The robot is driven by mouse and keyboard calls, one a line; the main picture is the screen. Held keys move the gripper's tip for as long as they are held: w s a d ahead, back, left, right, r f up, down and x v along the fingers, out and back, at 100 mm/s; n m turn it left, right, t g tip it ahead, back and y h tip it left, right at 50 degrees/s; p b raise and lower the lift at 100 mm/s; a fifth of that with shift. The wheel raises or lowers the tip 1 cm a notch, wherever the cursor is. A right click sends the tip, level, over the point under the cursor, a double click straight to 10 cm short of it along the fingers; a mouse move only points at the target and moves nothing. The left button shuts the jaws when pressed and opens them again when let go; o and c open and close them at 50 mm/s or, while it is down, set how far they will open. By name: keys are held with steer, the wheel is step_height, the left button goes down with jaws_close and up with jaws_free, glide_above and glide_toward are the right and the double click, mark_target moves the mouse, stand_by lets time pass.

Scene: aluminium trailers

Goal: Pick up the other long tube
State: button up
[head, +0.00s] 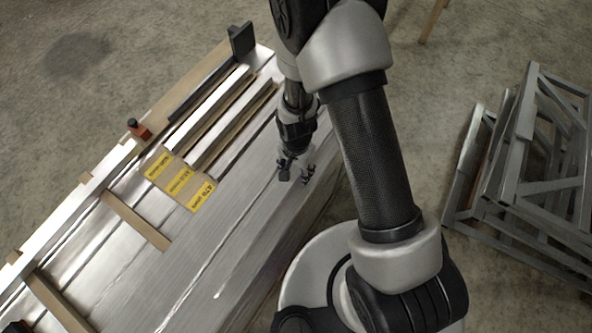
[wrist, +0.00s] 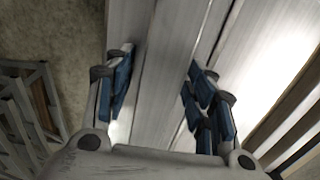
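A long silvery tube (head: 62,218) lies along the left edge of the aluminium trailer deck (head: 235,235), beside wooden blocks. Shorter pale lengths (head: 208,108) lie side by side near the far end, behind yellow labels (head: 180,180). My gripper (head: 295,171) is over the right part of the deck, pointing down, with its fingers apart. In the wrist view its blue-padded fingers (wrist: 160,88) are spread, with nothing held between them. A grooved metal strip (wrist: 168,70) runs below and between them. I cannot tell whether that strip is a tube or part of the deck.
Wooden crosspieces (head: 136,219) lie on the deck's left half. An orange-and-black clamp (head: 138,130) and a dark upright block (head: 241,40) stand at its far left edge. Grey metal frames (head: 530,160) are stacked on the floor at right.

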jaws_close()
stand_by(0.4)
stand_by(0.4)
